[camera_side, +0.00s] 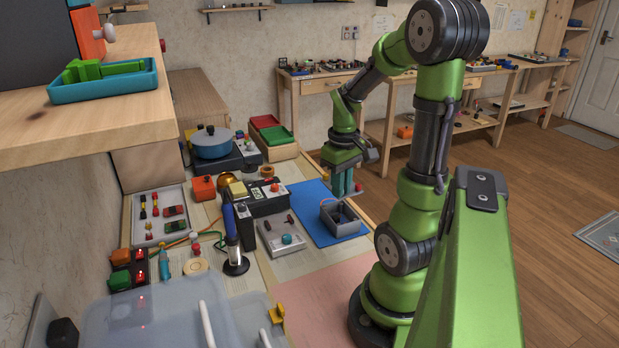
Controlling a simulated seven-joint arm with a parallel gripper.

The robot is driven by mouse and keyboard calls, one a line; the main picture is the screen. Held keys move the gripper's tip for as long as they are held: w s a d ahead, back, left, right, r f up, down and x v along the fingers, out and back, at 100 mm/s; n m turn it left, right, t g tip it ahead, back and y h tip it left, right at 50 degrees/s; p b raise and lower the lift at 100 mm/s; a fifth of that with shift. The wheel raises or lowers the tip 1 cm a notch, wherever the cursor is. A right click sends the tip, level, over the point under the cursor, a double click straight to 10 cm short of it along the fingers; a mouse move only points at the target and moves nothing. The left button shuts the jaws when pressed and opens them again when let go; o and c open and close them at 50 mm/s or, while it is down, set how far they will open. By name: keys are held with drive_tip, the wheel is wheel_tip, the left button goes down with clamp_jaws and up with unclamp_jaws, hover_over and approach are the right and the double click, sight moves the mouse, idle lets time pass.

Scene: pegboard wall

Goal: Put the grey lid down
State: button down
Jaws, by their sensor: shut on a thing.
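My gripper (343,190) points down above the blue mat (308,205), with its teal fingers shut on the grey lid. The lid is small in this view and mostly hidden by the fingers, so its outline and tilt are hard to make out. Below the fingers, a grey open-topped box (345,228) stands on the blue mat. Its dark inside shows. The fingers are above the box's back rim in the picture; I cannot tell the exact gap between them.
A blue pot (211,143) and red and green trays (272,133) stand farther back. A pink mat (325,290) in front is clear. A wooden shelf (130,110) juts in at upper left.

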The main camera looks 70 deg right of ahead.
drive_tip(key=shift+r, duration=0.55)
hover_over(313, 210)
wheel_tip(313, 210, down, 3)
wheel_tip(313, 210, down, 10)
drive_tip(key=shift+r, duration=0.2)
drive_tip(key=shift+f, duration=0.1)
drive_tip(key=c, duration=1.1)
unclamp_jaws()
